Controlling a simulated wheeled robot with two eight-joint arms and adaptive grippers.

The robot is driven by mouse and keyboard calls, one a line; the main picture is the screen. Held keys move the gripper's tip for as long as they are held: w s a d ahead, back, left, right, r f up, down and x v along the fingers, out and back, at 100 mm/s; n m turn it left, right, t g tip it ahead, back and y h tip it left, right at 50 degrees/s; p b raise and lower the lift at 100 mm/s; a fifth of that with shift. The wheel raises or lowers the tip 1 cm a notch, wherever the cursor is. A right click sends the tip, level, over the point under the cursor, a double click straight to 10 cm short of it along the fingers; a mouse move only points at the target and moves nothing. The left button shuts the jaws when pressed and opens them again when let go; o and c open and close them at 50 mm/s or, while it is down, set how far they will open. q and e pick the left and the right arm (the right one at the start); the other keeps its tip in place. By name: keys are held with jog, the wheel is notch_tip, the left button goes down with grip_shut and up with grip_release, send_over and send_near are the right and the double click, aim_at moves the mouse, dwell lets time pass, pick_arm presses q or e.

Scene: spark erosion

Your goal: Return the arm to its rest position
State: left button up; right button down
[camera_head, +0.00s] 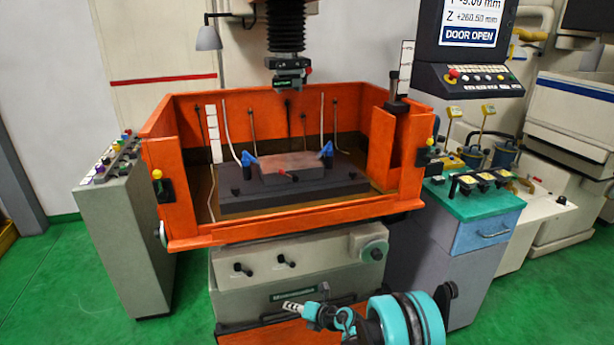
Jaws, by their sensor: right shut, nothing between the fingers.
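My right arm (405,318), with turquoise and black rings, comes in at the bottom right of the head view. My right gripper (293,307) is at its end, pointing left. Its fingers are shut with nothing between them. It is in front of the lower body of the spark erosion machine (300,262), below the orange work tank (300,222), and appears apart from it. My left gripper and left arm are out of view.
A dark work table (240,203) inside the tank bears a block (295,165) with blue clamps. The machine head (290,72) hangs above. A control pedestal (125,225) stands left, a green-topped cabinet (475,205) right. The screen (472,25) reads DOOR OPEN. Green floor (60,290) is free at left.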

jog(key=w+d+r+m+t, duration=0.1)
jog(key=w+r+m+t, duration=0.1)
jog(key=r, duration=0.6)
jog(key=w+d+r+m+t, duration=0.1)
jog(key=r+m+t, duration=0.1)
jog(key=r, duration=0.5)
jog(key=s+d+r+m+t+h, duration=0.2)
jog(key=d+r+m+t+h, duration=0.15)
jog(key=d+r+m, duration=0.55)
jog(key=s+d+r+m+t+h, duration=0.25)
jog(key=d+r+m+h, duration=0.35)
jog(key=r, duration=0.5)
jog(key=s+d+f+m+g+h, duration=0.2)
jog(key=s+d+f+m+g, duration=0.1)
jog(key=s+d+m, duration=0.4)
jog(key=s+d+f+m+g+h, duration=0.1)
jog(key=s+d+f+m+g, duration=0.3)
jog(key=s, duration=0.4)
jog(key=s+a+f+m+g+y, duration=0.1)
jog(key=s+f, duration=0.3)
jog(key=s, duration=0.4)
jog(key=s+a+f+m+g+y, duration=0.2)
jog(key=s+a+f+m, duration=0.2)
jog(key=s, duration=0.4)
jog(key=shift+f+g, duration=0.15)
jog(key=shift+g, duration=0.25)
jog(key=shift+a, duration=0.1)
